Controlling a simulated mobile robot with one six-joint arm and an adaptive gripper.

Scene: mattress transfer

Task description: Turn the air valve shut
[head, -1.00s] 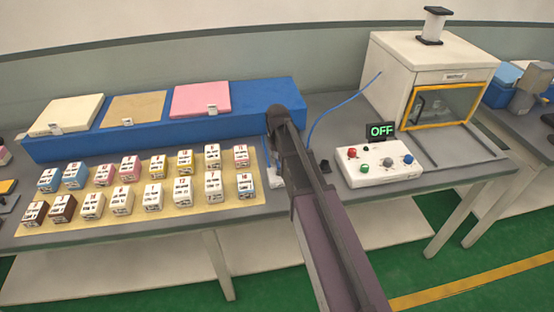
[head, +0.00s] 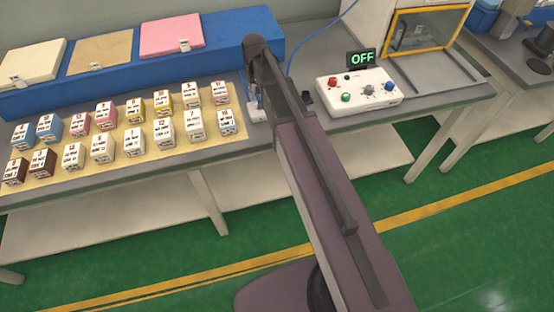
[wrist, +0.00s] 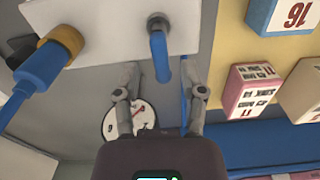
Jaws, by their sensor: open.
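The air valve shows in the wrist view as a blue lever (wrist: 158,55) on a white plate (wrist: 110,25). A brass-coloured fitting (wrist: 62,42) with a thick blue hose (wrist: 35,85) is joined to the plate's left part. My gripper (wrist: 160,72) is open, one finger on each side of the lever's near end, with nothing clamped. I cannot tell whether a finger touches the lever. In the head view my arm hides the gripper and most of the valve; a small white part (head: 257,112) shows beside the arm.
A round gauge (wrist: 143,113) lies beyond the fingers. Numbered boxes (head: 133,142) stand on a yellow mat to the left. A control box (head: 358,92) with an OFF display (head: 361,58) stands to the right. A long blue block (head: 225,45) lies behind.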

